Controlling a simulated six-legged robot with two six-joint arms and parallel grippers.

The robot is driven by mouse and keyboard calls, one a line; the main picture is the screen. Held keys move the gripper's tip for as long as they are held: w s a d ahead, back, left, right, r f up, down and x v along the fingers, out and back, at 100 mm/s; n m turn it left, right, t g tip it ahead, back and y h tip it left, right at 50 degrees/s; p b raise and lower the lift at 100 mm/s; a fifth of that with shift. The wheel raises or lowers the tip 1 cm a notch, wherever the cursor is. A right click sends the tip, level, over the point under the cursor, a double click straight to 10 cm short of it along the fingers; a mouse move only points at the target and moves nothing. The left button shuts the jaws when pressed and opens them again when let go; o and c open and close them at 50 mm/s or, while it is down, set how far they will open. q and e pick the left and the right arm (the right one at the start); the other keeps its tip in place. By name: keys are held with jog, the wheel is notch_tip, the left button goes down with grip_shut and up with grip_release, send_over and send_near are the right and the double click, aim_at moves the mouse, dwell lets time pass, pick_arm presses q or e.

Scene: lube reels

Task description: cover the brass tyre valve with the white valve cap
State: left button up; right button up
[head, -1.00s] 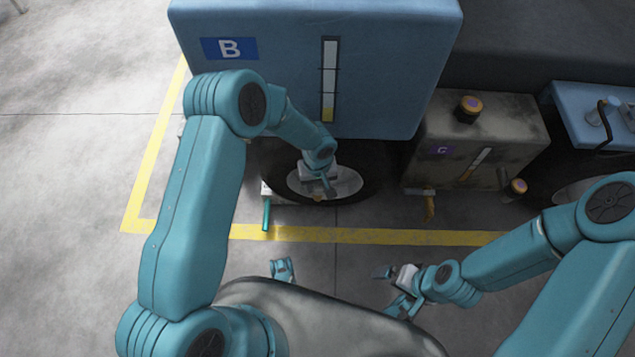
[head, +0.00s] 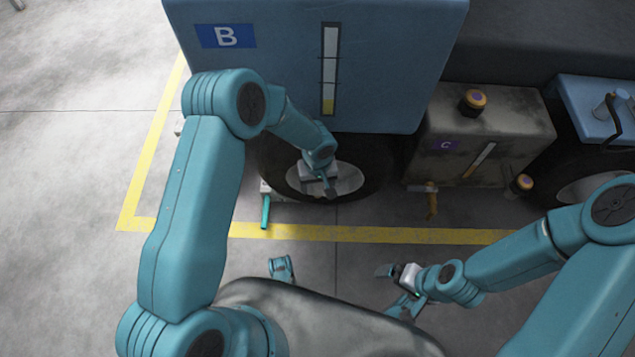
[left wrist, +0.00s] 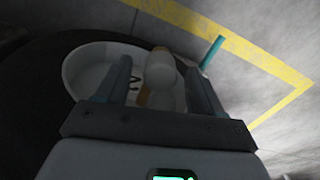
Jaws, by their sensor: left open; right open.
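My left gripper (head: 329,188) is in front of the wheel's pale hub (head: 348,178), below tank B. In the left wrist view its two fingers (left wrist: 158,72) stand apart. A pale, rounded piece that looks like the white valve cap (left wrist: 160,73) is between them, with a tan end toward the top of the picture. A small brass-coloured part (left wrist: 143,97), perhaps the tyre valve, shows beside its lower end. I cannot tell whether the cap sits over the valve. My right gripper (head: 388,272) is open, well away from the wheel.
Blue tank B (head: 270,85) overhangs the black tyre (head: 380,165). A yellow floor line (head: 350,233) crosses in front.

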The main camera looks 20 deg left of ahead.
pick_arm(q)
notch_tip(320, 180, up, 16)
jog(key=p, duration=0.5)
jog(key=shift+r, duration=0.15)
jog(key=s+d+f+h, duration=0.1)
jog(key=s+f, duration=0.2)
jog(key=s, duration=0.5)
jog(key=s+d+f+m+g+h, duration=0.1)
jog(key=s+f+h, duration=0.1)
jog(key=s+f, duration=0.35)
jog(key=s+d+f+h, duration=0.1)
jog(key=s+f, duration=0.1)
jog(key=s, duration=0.7)
notch_tip(320, 180, up, 26)
jog(key=w+m+t+p, duration=0.1)
jog(key=w+m+p, duration=0.1)
jog(key=p, duration=2.4)
jog(key=shift+a+f+m, duration=0.15)
jog(key=shift+a+m, duration=0.15)
jog(key=shift+a, duration=0.1)
